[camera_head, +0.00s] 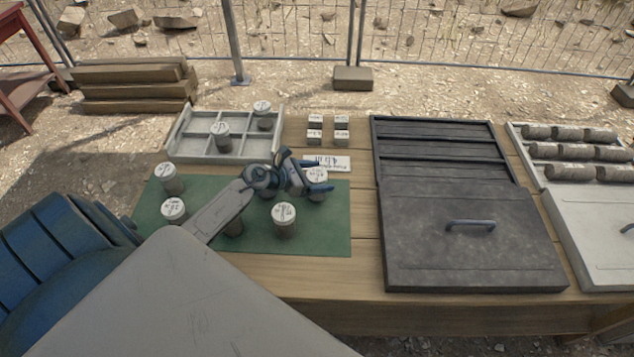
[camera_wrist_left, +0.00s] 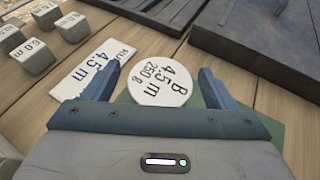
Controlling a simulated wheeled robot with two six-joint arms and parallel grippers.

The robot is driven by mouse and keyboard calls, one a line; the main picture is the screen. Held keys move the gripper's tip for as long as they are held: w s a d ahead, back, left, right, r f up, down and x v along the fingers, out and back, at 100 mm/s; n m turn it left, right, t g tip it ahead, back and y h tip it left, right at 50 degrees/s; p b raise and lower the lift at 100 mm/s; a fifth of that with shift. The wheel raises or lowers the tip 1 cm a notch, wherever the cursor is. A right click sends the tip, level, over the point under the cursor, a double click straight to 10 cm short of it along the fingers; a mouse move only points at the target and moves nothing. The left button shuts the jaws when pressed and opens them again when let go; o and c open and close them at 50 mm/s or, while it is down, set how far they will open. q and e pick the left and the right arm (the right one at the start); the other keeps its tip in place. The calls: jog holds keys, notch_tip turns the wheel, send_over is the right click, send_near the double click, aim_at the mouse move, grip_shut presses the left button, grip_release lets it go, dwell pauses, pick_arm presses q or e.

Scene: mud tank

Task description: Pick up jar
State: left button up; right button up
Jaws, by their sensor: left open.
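Several grey jars with white labelled lids stand on the green mat (camera_head: 330,235) in the head view. My left gripper (camera_head: 325,176) is open over the jar at the mat's back right (camera_head: 317,175). In the left wrist view this jar's round white lid (camera_wrist_left: 161,80) reads "B 4.5 m 250 g". The lid shows between the two fingertips of my left gripper (camera_wrist_left: 160,82), with a gap on each side. Other jars stand at the mat's front (camera_head: 285,220) and left side (camera_head: 173,210). My left arm partly hides one more jar. My right gripper is not in view.
A divided grey tray (camera_head: 188,155) holding two jars stands behind the mat. Small labelled blocks (camera_head: 314,136) and a white card (camera_head: 335,163) reading 4.5 m lie near the gripper. A dark box with a handled lid (camera_head: 470,260) stands to the right.

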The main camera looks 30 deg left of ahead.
pick_arm(q)
jog(key=c, duration=1.2)
